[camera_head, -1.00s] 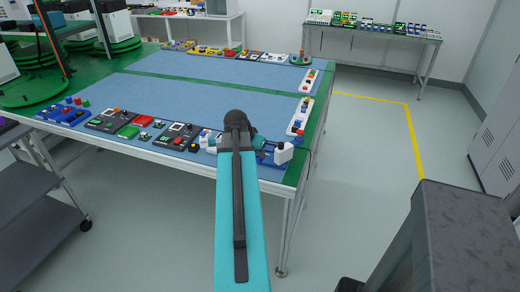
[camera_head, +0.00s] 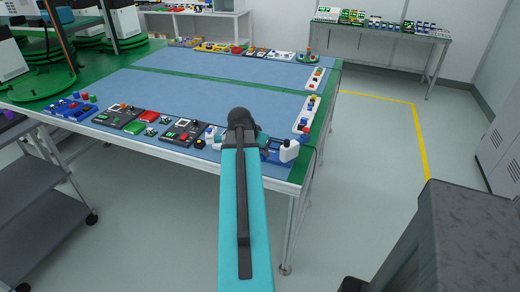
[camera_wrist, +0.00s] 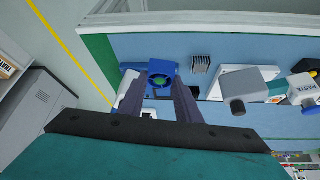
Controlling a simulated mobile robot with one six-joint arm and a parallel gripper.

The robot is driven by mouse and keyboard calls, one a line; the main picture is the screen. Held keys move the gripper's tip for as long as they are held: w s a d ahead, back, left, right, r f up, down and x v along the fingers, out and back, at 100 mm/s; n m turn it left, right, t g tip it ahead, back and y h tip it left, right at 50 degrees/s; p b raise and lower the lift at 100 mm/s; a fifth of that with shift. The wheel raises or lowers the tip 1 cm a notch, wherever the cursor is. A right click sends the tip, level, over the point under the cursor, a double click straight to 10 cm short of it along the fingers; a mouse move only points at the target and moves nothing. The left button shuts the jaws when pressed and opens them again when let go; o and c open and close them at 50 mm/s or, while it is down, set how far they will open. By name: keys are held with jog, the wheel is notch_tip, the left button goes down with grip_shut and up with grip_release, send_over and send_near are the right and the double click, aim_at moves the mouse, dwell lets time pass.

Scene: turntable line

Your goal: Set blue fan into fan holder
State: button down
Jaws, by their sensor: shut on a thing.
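The blue fan (camera_wrist: 162,72), a square blue frame with a green centre, shows in the wrist view between the two dark fingers of my gripper (camera_wrist: 159,92). My gripper is shut on it, over the blue table mat near the green edge. I cannot clearly tell which part is the fan holder. A white part shows behind the left finger in the wrist view, partly hidden.
A dark finned block (camera_wrist: 201,64) and a white unit (camera_wrist: 245,76) lie right of the fan. A white bottle marked PASTE (camera_wrist: 303,89) is farther right. In the head view, several coloured modules line the near table edge. The table's middle (camera_head: 215,95) is clear.

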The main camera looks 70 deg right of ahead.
jog(key=w+a+r+n+t+y, duration=0.1)
jog(key=w+a+r+n, duration=0.15)
jog(key=w+a, duration=0.65)
jog(key=w+a+r+n+t, duration=0.2)
jog(key=w+a+n, duration=0.2)
jog(key=w+a, duration=0.55)
jog(key=w+a+r+n+t+y, duration=0.1)
jog(key=w+a+r+n, duration=0.15)
jog(key=w+a, duration=0.65)
jog(key=w+a+r+n+t+y, duration=0.1)
jog(key=w+a+r+n, duration=0.1)
jog(key=a, duration=0.9)
jog(key=w+a+r+n+t+y, duration=0.1)
jog(key=w+a+n, duration=0.4)
jog(key=a, duration=0.6)
jog(key=w+a+r+n+y, duration=0.2)
jog(key=w+a, duration=0.3)
jog(key=a, duration=0.7)
jog(key=shift+w+r+n+t, duration=0.15)
jog(key=shift+r+n+t, duration=0.25)
jog(key=shift+r+n, duration=0.35)
jog(key=shift+a, duration=0.1)
